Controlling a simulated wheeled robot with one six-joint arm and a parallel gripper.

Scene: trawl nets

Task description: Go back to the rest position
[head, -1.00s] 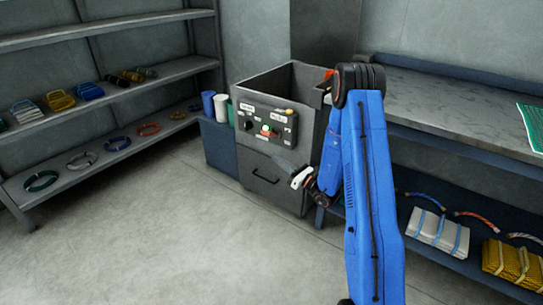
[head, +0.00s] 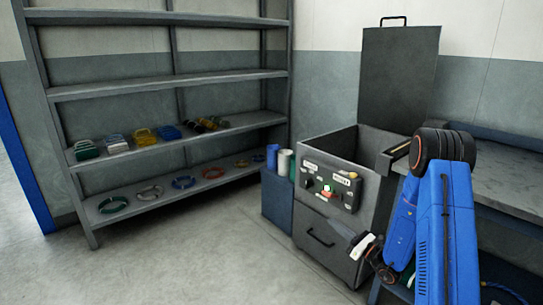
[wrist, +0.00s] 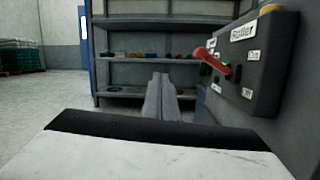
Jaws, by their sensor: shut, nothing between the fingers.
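My gripper (head: 342,230) shows in the head view at the end of my folded blue arm, in front of the grey machine (head: 312,262). In the wrist view my gripper (wrist: 161,84) has its two grey fingers close together, with nothing between them. It points toward the shelf rack (wrist: 128,94) and hangs in free air. The machine's control panel (wrist: 246,64), with a red lever and labels, is close on the right of the wrist view. Part of my gripper is hidden by my arm in the head view.
The machine's lid (head: 398,75) stands open. A blue bin (head: 277,198) with rolls stands beside it. The shelf rack (head: 160,77) holds coils and net bundles. A workbench (head: 512,188) is at right. The floor (head: 190,265) in front is clear.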

